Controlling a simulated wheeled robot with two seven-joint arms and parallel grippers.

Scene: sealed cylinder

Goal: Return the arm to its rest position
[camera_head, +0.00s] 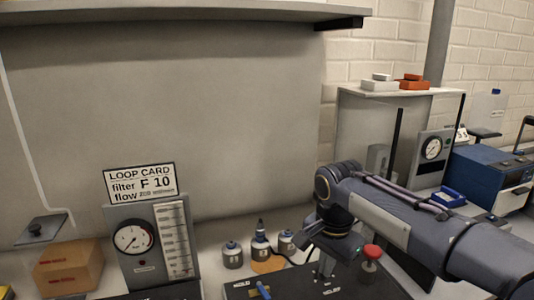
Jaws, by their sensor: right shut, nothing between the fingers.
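My right arm (420,225) comes in from the right edge and reaches over the front right of the bench. Its gripper (326,268) hangs fingers down over a dark panel (290,288) on the bench. The fingers are shut and hold nothing. They are small and partly dark here, and I cannot tell whether they touch the panel. My left arm and left gripper are not in view.
A red knob (372,252) stands just right of the gripper. Small metal containers (232,254) stand behind the panel. A gauge box (134,240) with a loop card (141,184) and a cardboard box (68,266) are left. A blue machine (488,172) stands right.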

